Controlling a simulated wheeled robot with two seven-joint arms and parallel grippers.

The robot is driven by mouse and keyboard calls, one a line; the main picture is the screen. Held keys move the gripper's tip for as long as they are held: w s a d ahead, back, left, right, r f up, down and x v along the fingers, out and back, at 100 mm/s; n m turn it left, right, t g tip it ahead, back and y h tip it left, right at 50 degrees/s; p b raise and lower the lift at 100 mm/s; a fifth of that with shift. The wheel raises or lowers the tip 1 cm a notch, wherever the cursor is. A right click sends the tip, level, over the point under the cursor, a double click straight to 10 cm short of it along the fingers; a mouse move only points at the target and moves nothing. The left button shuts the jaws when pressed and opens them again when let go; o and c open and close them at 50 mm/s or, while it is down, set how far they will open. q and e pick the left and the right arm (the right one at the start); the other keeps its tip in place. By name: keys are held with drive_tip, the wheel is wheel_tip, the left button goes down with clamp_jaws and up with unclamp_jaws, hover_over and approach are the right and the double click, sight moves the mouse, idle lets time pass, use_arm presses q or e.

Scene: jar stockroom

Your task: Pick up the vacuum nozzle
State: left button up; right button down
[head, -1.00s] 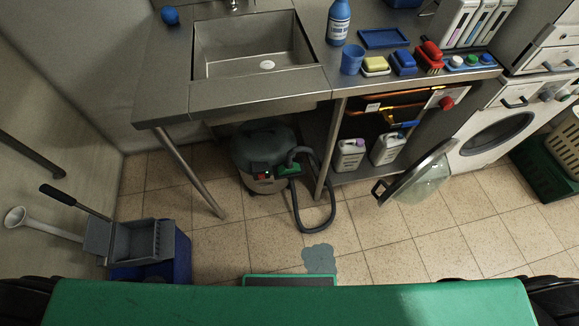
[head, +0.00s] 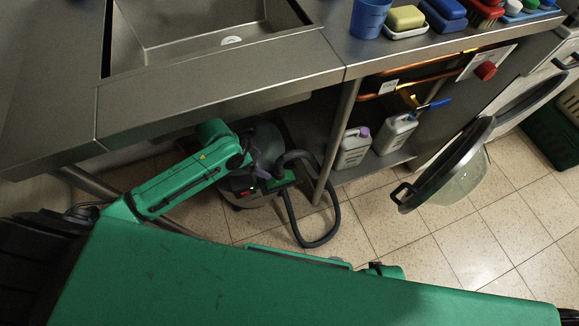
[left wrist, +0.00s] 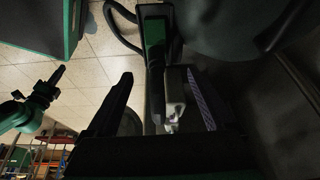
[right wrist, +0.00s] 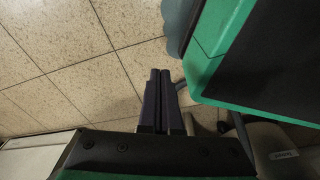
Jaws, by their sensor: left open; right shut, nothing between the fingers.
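The vacuum nozzle (head: 281,181), green and dark, sits at the front of the grey vacuum cleaner (head: 238,199) under the sink counter, with its black hose looping to the floor. My left gripper (head: 266,172) reaches in under the counter and is right by the nozzle, partly covering the vacuum. In the left wrist view, the dark and green nozzle (left wrist: 155,42) lies in line with the gap between the open fingers of my left gripper (left wrist: 160,78); contact cannot be told. In the right wrist view, my right gripper (right wrist: 159,74) is shut and empty above the tiled floor.
The steel counter edge (head: 220,77) overhangs the vacuum, and a counter leg (head: 336,140) stands just right of it. Two jugs (head: 353,147) stand on the low shelf. An open round washer door (head: 450,165) juts out at right.

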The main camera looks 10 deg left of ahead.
sight(275, 171)
use_arm(q)
drive_tip(key=shift+m, duration=0.3)
drive_tip(key=b+x, duration=0.1)
drive_tip(key=x, duration=0.1)
drive_tip(key=b+x, duration=0.1)
drive_tip(key=x, duration=0.2)
drive_tip(key=d+b+x, duration=0.1)
drive_tip(key=x, duration=0.2)
drive_tip(key=shift+s+f, duration=0.1)
drive_tip(key=b+x, duration=0.1)
drive_tip(key=x, duration=0.2)
drive_tip(key=b+x, duration=0.2)
drive_tip(key=shift+w+d+f, duration=0.2)
drive_tip(key=shift+d, duration=0.15)
drive_tip(key=shift+r, duration=0.1)
clamp_jaws()
use_arm(e)
drive_tip(key=w+a+r, duration=0.3)
drive_tip(key=w+r, duration=0.5)
drive_tip(key=r, duration=0.1)
drive_tip(key=shift+w+y, duration=0.3)
drive_tip(key=shift+w, duration=0.05)
use_arm(q)
drive_tip(key=shift+r, duration=0.1)
use_arm(e)
drive_tip(key=shift+a+r, duration=0.1)
